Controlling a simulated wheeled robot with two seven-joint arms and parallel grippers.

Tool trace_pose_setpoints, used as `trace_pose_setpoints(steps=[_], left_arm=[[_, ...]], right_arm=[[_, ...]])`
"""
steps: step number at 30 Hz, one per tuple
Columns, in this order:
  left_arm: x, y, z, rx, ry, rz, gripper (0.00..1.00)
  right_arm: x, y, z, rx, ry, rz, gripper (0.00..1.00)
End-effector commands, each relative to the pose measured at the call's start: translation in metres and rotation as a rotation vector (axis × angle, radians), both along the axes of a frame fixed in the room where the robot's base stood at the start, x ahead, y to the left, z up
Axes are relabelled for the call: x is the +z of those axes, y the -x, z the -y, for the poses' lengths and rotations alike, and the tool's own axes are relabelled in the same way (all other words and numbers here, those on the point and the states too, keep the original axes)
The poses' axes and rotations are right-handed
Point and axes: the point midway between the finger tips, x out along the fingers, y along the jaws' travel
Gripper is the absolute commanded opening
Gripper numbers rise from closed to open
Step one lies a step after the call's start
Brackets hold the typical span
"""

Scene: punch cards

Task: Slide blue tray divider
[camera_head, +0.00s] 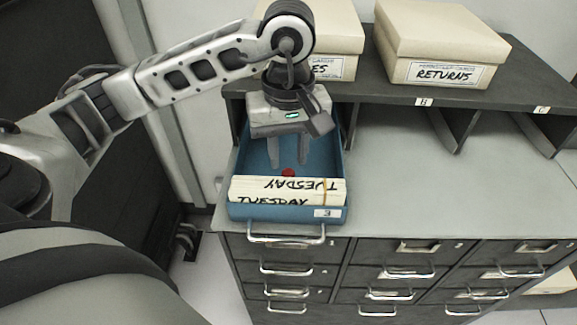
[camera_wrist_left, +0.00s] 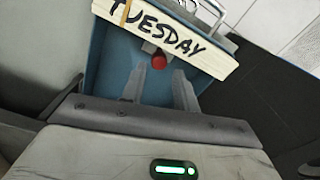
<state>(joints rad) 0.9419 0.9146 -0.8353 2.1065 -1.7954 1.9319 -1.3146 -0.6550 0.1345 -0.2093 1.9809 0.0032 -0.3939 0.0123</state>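The blue tray (camera_head: 333,180) sits on the grey cabinet top, with its handled end at the front edge. A block of cream cards marked TUESDAY (camera_head: 262,190) stands across its front end; it also shows in the wrist view (camera_wrist_left: 200,45). A small red knob (camera_head: 288,172) is just behind the cards; in the wrist view the knob (camera_wrist_left: 158,61) is against their near side. I cannot make out a divider plate. My left gripper (camera_head: 288,158) points down into the tray, open, its fingers apart just behind the knob. My right gripper is out of view.
Cream boxes, one marked RETURNS (camera_head: 435,50), stand on the dark shelf (camera_head: 370,85) behind. Shelf partitions (camera_head: 460,128) are to the right. The cabinet top (camera_head: 400,185) right of the tray is clear. Handled drawers (camera_head: 395,250) line the front below.

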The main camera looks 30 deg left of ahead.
Motion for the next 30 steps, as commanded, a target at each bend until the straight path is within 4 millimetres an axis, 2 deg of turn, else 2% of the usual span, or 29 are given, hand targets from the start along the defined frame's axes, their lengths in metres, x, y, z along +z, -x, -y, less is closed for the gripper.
trace_pose_setpoints(steps=[3,9,19,22,27,30], left_arm=[[-0.02,0.001,0.0,0.0,0.0,-0.004,0.3],[-0.038,0.0,0.0,-0.001,0.001,-0.002,0.3],[-0.041,0.0,0.0,-0.001,0.001,0.001,0.3],[-0.041,0.0,0.0,-0.001,0.001,0.001,0.02],[-0.042,0.0,-0.002,0.004,0.0,0.0,0.0],[-0.046,-0.002,-0.017,0.03,-0.004,0.001,0.0]], right_arm=[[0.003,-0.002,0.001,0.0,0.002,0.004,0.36],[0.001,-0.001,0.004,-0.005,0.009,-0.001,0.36],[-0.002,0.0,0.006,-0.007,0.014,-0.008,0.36],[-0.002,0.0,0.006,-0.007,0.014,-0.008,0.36],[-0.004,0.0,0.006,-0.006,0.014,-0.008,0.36],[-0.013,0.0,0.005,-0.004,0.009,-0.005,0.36]])
